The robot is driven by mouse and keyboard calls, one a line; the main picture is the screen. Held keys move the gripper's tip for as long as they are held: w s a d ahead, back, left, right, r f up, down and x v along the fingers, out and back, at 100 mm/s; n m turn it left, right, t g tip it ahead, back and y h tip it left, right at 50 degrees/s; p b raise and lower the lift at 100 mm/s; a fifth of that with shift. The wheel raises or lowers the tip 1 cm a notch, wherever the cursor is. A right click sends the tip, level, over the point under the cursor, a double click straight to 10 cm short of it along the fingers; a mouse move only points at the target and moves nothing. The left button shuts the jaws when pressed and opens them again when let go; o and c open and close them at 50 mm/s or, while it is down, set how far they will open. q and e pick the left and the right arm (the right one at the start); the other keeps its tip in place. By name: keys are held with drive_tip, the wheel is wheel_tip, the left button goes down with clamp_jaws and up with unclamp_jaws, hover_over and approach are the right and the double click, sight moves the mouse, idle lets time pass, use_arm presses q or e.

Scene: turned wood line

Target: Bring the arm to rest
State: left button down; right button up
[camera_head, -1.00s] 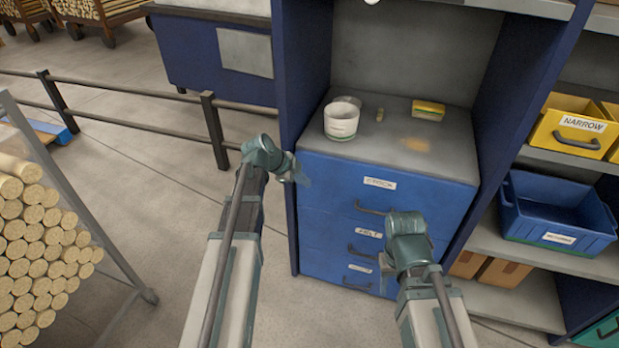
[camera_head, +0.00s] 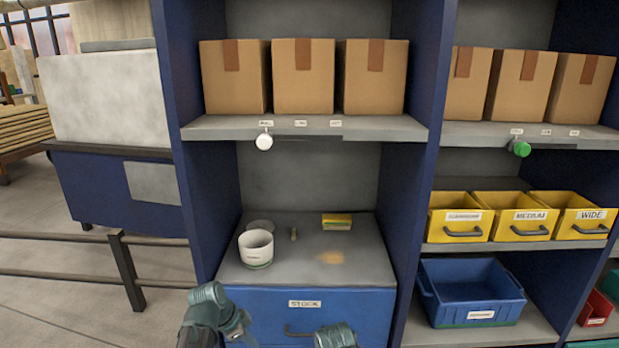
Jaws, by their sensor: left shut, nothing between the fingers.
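My left gripper (camera_head: 241,328) is at the bottom of the head view, in front of the blue drawer cabinet's left side. It is shut with nothing between its fingers, and no other thing is held. Of my right arm (camera_head: 335,337) only the top of a wrist joint shows at the bottom edge. Its fingers are below the picture.
The blue STOCK drawer (camera_head: 340,306) is close by the arms. Cardboard boxes (camera_head: 303,76), yellow bins (camera_head: 523,216) and a blue bin (camera_head: 470,290) fill the shelves. A dark rail (camera_head: 127,272) stands at left.

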use_arm(q)
drive_tip(key=s+d+f+n+g+y, duration=0.1)
drive_tip(key=s+d+n+g+y, duration=0.15)
drive_tip(key=s+d+n, duration=0.4)
drive_tip(key=s+d+n+g+y, duration=0.1)
drive_tip(key=s+d+n+y, duration=0.25)
drive_tip(key=s, duration=0.65)
wheel_tip(320, 180, up, 12)
drive_tip(key=h+p, duration=0.1)
drive_tip(key=p, duration=1.1)
drive_tip(key=shift+w+d+m, duration=0.3)
drive_tip(key=shift+m, duration=0.1)
